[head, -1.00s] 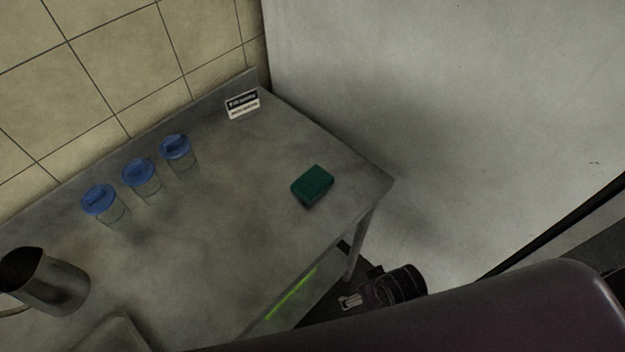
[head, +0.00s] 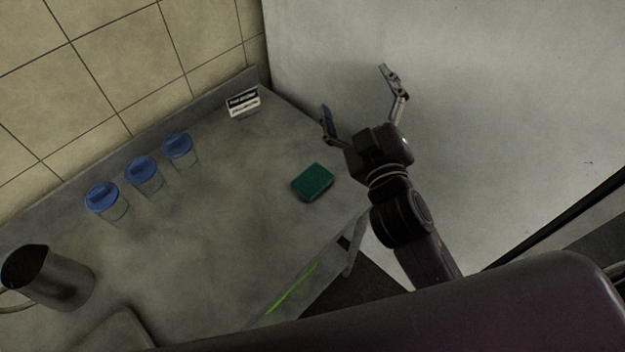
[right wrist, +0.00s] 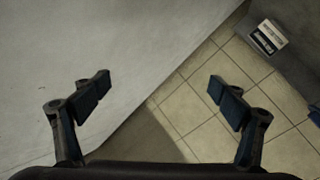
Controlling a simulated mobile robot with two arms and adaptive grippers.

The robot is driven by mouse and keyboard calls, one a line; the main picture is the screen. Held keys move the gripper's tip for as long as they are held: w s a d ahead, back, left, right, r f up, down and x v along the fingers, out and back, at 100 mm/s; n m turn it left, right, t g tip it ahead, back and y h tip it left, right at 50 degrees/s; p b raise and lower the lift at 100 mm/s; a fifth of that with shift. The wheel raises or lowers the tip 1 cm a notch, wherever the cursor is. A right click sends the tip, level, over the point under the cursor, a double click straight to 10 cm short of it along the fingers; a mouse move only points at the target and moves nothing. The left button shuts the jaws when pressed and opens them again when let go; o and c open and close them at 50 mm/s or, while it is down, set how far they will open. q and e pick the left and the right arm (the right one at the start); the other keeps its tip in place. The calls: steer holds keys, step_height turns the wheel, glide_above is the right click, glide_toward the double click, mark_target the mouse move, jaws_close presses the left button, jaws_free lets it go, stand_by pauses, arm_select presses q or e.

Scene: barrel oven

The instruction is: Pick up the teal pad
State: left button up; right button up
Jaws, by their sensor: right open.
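The teal pad (head: 312,181) lies flat on the grey metal table (head: 235,215), near its right edge in the head view. My right gripper (head: 356,95) is open and empty, raised above the table's far right corner, beyond and to the right of the pad. In the right wrist view its two fingers (right wrist: 160,95) are spread wide with nothing between them. The pad does not show in the right wrist view. My left gripper is not in view.
Several things stand on the table: three blue-lidded jars (head: 145,176) along the back, a small sign (head: 243,103) at the far end, which also shows in the right wrist view (right wrist: 268,37), and a metal pitcher (head: 48,277) at left. A pale wall (head: 500,110) rises right of the table.

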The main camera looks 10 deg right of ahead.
steer(key=s+a+r+n+t+y, duration=0.1)
steer(key=s+a+r+n+y, duration=0.1)
steer(key=a+r+n+y, duration=1.2)
steer(key=s+a+f+n+g+y, duration=0.2)
steer(key=s+a+f+n+g, duration=0.25)
steer(key=a+n+g, duration=0.35)
steer(key=s+a+f+n+g+y, duration=0.3)
steer(key=a+f+n+g, duration=0.3)
steer(key=n, duration=0.5)
steer(key=n+g+h, duration=0.3)
steer(key=h, duration=1.4)
glide_toward(313, 178)
steer(key=shift+a+f, duration=0.15)
steer(key=shift+f, duration=0.4)
steer(key=shift+w+f+m, duration=0.1)
steer(key=shift+f+m, duration=0.05)
steer(key=shift+m, duration=0.15)
steer(key=p+x, duration=0.3)
steer(key=x, duration=0.3)
steer(key=shift+f, duration=0.15)
steer(key=shift+w+f, duration=0.2)
steer(key=shift+f, duration=0.35)
steer(key=c, duration=1.2)
